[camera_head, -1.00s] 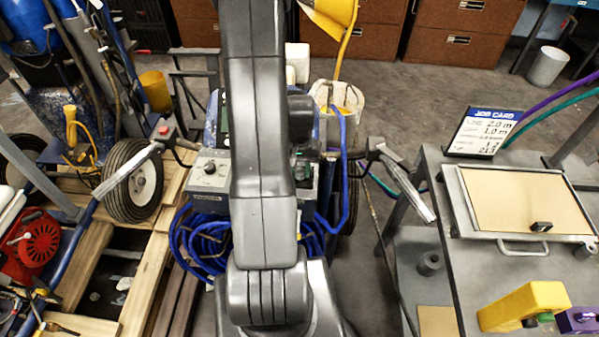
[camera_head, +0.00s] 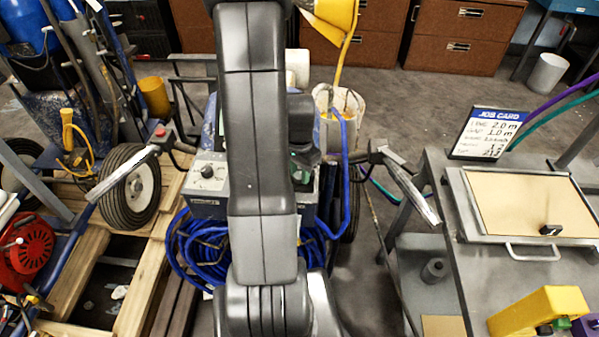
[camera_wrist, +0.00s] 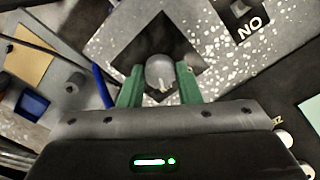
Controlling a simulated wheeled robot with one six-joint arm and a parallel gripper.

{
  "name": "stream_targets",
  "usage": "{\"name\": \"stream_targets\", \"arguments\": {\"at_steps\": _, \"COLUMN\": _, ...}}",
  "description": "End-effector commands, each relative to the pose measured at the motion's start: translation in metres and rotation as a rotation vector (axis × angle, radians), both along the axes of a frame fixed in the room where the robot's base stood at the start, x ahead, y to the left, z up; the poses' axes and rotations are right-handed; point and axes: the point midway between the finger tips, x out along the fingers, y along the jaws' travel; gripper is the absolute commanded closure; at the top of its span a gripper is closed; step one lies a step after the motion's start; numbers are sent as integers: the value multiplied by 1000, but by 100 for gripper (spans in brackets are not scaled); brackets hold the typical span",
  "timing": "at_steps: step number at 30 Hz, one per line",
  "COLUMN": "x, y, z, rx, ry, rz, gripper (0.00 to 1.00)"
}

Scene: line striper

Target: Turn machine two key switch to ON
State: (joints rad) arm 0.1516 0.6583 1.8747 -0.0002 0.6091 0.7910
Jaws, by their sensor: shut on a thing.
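In the wrist view, a round grey key switch knob (camera_wrist: 160,72) with a pale pointer mark sits on a dark diamond-shaped plate on a speckled grey panel (camera_wrist: 222,62). My gripper (camera_wrist: 158,88) has its green fingers on either side of the knob and is shut on it. A black label (camera_wrist: 250,25) reads "NO" in the picture, which is ON upside down. In the head view, the grey control box (camera_head: 208,196) has a dark round knob on its left side. My arm hides most of the box's right side and the gripped knob.
Handlebars stick out left (camera_head: 122,180) and right (camera_head: 410,185) of the machine. A blue hose coil (camera_head: 200,240) hangs below the box. A grey bench (camera_head: 450,265) with a job card (camera_head: 488,133) stands at right. A wheel (camera_head: 130,187) and wooden pallet (camera_head: 155,275) are at left.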

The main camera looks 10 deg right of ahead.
Motion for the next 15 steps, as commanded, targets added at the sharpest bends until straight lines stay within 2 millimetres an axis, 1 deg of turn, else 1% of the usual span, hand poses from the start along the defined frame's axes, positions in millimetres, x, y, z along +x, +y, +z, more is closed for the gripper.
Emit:
{"name": "stream_targets", "arguments": {"at_steps": 12, "x": 0, "y": 0, "z": 0, "rx": 1, "ry": -1, "rz": -8, "gripper": 92}}
{"name": "stream_targets", "arguments": {"at_steps": 13, "x": 0, "y": 0, "z": 0, "rx": 0, "ry": -1, "rz": -8, "gripper": 68}}
{"name": "stream_targets", "arguments": {"at_steps": 15, "x": 0, "y": 0, "z": 0, "rx": 0, "ry": -1, "rz": -8, "gripper": 54}}
